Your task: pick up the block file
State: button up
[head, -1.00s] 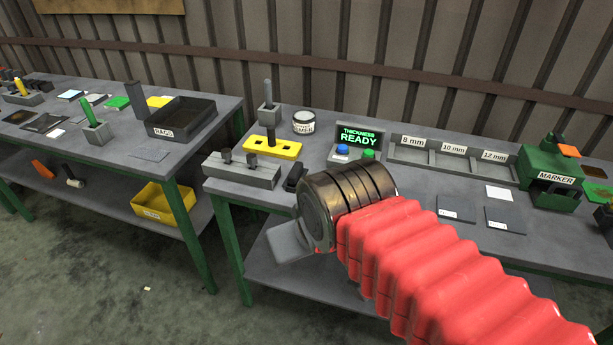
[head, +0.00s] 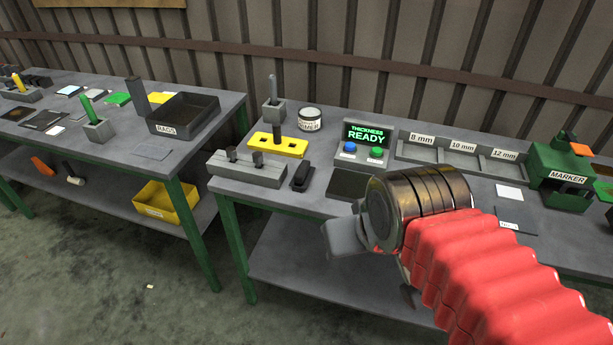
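A small black block with a raised top (head: 303,176), which looks like the block file, lies on the right-hand workbench, beside the grey slotted fixture. My gripper (head: 350,240) is at the front edge of this bench in the picture, to the right of and nearer than the black block, and apart from it. One pale grey finger shows at its left side; my wrist and red sleeve hide most of the rest. I see nothing held, but the space between the fingers is hidden.
Around the black block are the grey fixture (head: 247,168), yellow plate (head: 278,146), dark square pad (head: 346,183) and thickness display (head: 368,137). A tin (head: 309,119), tray row (head: 462,155) and green marker machine (head: 562,175) stand farther off. A gap separates the left bench.

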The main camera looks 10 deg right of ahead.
aim_at(301, 178)
jog(key=u, duration=0.05)
jog(key=i, duration=1)
jog(key=u, duration=2.05)
jog(key=k, duration=0.65)
jog(key=z, duration=0.05)
